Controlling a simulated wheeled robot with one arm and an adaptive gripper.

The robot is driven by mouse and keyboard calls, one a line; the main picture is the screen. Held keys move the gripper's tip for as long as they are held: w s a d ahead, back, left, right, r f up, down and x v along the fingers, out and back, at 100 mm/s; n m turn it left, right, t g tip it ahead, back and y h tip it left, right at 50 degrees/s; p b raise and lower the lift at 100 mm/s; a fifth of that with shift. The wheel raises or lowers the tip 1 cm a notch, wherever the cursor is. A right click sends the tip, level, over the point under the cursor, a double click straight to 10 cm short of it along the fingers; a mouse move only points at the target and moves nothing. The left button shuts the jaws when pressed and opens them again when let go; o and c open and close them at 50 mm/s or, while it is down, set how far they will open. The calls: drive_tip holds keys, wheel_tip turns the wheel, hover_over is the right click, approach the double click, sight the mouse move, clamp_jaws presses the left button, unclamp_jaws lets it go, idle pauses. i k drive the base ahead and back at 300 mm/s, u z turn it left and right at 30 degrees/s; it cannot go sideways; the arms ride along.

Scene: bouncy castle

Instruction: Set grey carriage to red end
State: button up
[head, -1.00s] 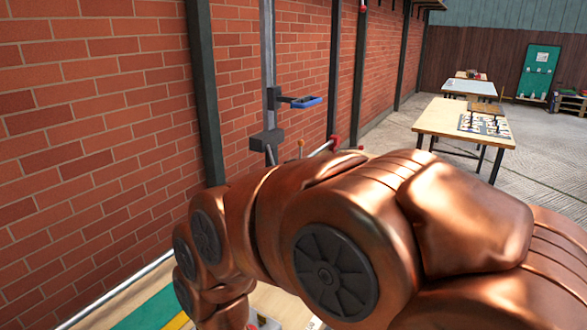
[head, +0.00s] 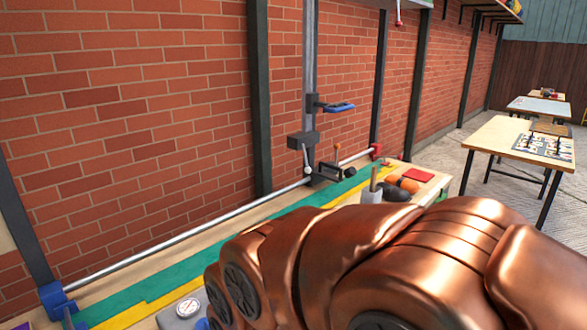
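A silvery rail (head: 200,225) runs along the brick wall above the bench. Its near left end has a blue block (head: 54,297). Its far right end has a red block (head: 376,151). A dark grey carriage (head: 326,173) appears to sit on the rail, much closer to the red block than to the blue one, with a visible gap of bare rail before the red block. My copper arm fills the lower right, and my gripper is out of view.
The bench has a green and yellow strip (head: 185,268), a grey gauge device (head: 183,310), a light cup (head: 371,190) and a red pad (head: 419,175). A blue-topped bracket (head: 338,107) juts from the post. Separate tables (head: 497,138) stand at the back right over open floor.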

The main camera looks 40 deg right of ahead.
sight(324, 171)
drive_tip(key=u, duration=2.65)
drive_tip(key=k, duration=2)
drive_tip(key=z, duration=1.05)
